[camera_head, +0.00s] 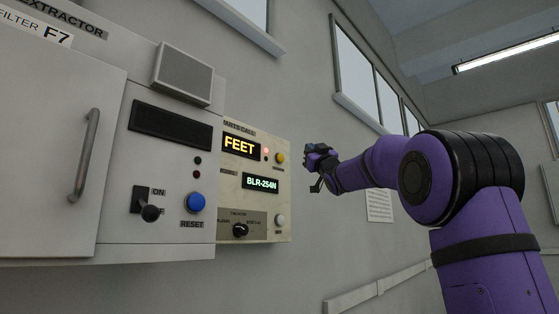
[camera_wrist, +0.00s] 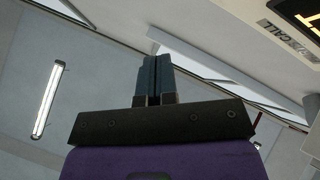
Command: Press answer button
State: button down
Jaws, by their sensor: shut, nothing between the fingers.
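The yellow button (camera_head: 280,158) sits at the upper right of a cream call panel (camera_head: 230,180) on the wall, beside a lit red lamp (camera_head: 266,151). I take it to be the answer button, but its label is too small to read. The panel shows "FEET" and "BLR-254N" on lit displays. My gripper (camera_head: 313,160) is to the right of the panel, apart from it, with nothing held. In the wrist view the fingers of my gripper (camera_wrist: 154,62) are together, with the panel's corner at the upper right.
A blue RESET button (camera_head: 196,203) and an ON switch (camera_head: 149,208) are on the cabinet to the left. A white button (camera_head: 280,220) and a black knob (camera_head: 240,230) are low on the panel. The wall right of the panel is mostly bare, with a paper notice (camera_head: 379,205).

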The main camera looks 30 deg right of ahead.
jog(key=shift+w, duration=0.15)
jog(key=w+a, duration=0.3)
jog(key=w, duration=0.5)
dwell(0.3)
jog(key=shift+w, duration=0.15)
dwell(1.9)
jog(key=shift+w+a, duration=0.15)
jog(key=shift+w, duration=0.05)
jog(key=shift+w+a, duration=0.15)
jog(key=shift+w, duration=0.3)
dwell(0.9)
dwell(0.3)
jog(key=shift+s+d, duration=0.3)
jog(key=shift+s, duration=0.5)
jog(key=shift+s, duration=0.1)
jog(key=shift+s+d, duration=0.3)
jog(key=shift+s, duration=0.45)
jog(key=shift+s+d, duration=0.25)
jog(key=shift+s, duration=0.5)
jog(key=shift+s+d, duration=0.3)
jog(key=shift+s, duration=0.45)
